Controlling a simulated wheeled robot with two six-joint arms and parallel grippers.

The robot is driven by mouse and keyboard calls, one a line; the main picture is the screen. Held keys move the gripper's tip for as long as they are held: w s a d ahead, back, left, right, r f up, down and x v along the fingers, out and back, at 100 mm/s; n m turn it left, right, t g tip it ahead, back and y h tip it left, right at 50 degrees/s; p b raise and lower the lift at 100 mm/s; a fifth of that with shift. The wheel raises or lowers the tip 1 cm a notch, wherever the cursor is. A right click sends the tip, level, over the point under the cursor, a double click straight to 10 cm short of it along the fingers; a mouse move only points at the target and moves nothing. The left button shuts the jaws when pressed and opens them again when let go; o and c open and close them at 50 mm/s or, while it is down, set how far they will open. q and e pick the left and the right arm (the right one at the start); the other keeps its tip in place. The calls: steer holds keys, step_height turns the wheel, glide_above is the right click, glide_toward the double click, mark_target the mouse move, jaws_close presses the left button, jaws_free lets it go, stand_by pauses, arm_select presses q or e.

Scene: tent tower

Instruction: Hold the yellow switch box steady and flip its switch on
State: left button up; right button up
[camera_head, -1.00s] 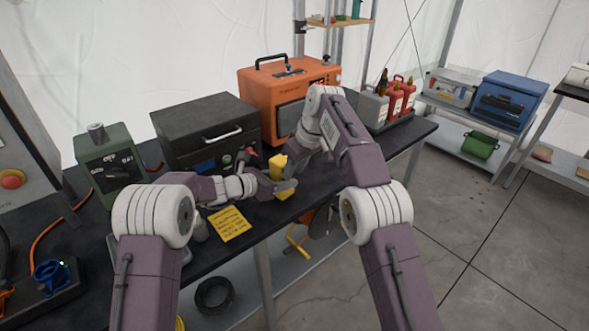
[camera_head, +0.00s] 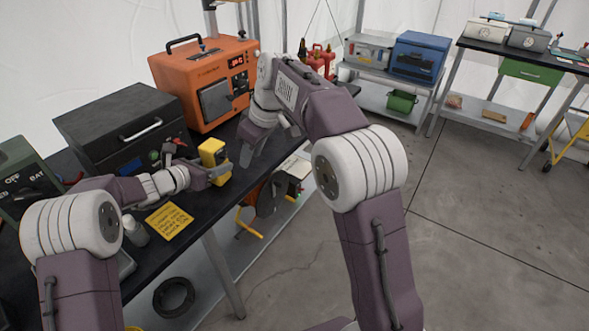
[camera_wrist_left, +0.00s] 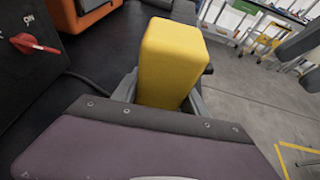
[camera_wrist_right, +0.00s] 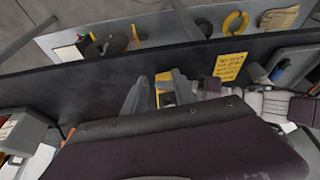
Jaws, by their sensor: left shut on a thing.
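The yellow switch box (camera_head: 213,154) is upright over the front part of the black workbench, with a dark patch on its right-hand face. My left gripper (camera_head: 218,173) is shut on its lower part. In the left wrist view, the box (camera_wrist_left: 172,60) stands between the fingers (camera_wrist_left: 165,95), its plain yellow sides facing the camera. I cannot make out the switch or its position. My right gripper (camera_head: 250,145) is empty, just right of the box and apart from it. In the right wrist view its fingers (camera_wrist_right: 155,92) are spread, with part of the yellow box (camera_wrist_right: 165,88) beyond them.
An orange machine (camera_head: 170,73) and a black case (camera_head: 100,125) stand behind on the workbench (camera_head: 195,205). A yellow note (camera_head: 169,221) lies near the front edge. Open floor lies right.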

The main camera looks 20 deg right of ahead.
steer(key=s+d, duration=0.8)
steer(key=s, duration=0.1)
steer(key=shift+s, duration=0.2)
steer(key=shift+d, duration=0.1)
arm_select(q)
steer(key=o, duration=1.7)
steer(key=shift+c, duration=0.2)
